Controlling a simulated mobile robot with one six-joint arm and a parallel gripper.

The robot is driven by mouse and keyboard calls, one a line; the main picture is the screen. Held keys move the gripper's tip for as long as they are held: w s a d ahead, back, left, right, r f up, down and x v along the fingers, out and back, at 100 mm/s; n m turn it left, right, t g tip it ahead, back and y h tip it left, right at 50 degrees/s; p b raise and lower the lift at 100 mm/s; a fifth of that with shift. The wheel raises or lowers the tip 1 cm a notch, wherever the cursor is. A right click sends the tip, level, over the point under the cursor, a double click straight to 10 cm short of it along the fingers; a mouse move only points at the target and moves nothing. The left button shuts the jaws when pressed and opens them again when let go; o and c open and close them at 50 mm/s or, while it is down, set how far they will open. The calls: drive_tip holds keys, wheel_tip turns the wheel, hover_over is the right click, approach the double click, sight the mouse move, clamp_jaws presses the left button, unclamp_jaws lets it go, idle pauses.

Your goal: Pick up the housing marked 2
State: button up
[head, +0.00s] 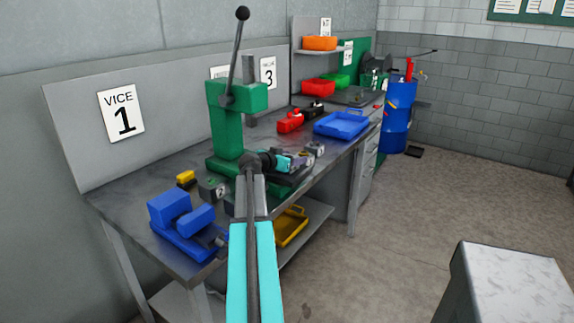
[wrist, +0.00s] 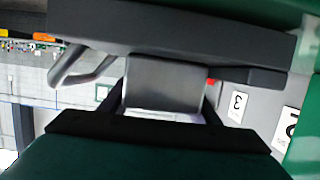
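The housing marked 2 (head: 214,188) is a small grey block in the head view. It sits on the bench between the blue vice and the green press, with a "2" on its face. My teal arm rises from the bottom just right of it, then bends right. My gripper (head: 301,160) is beyond the housing, right of the press base and apart from the housing. Whether its fingers are open or shut is too small to tell. The wrist view shows dark bars and a grey block close up, but I cannot identify the housing there.
The green press (head: 227,130) with its tall lever stands close left of my arm. A blue vice (head: 186,228) is at the near bench end, with a yellow block (head: 186,178) behind it. A blue tray (head: 342,125) is farther right. Open floor lies right of the bench.

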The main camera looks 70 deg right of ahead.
drive_tip(key=c, duration=0.9)
drive_tip(key=shift+o, duration=0.2)
drive_tip(key=shift+r, duration=0.15)
wheel_tip(320, 180, up, 10)
drive_tip(key=b, duration=0.1)
idle(0.4)
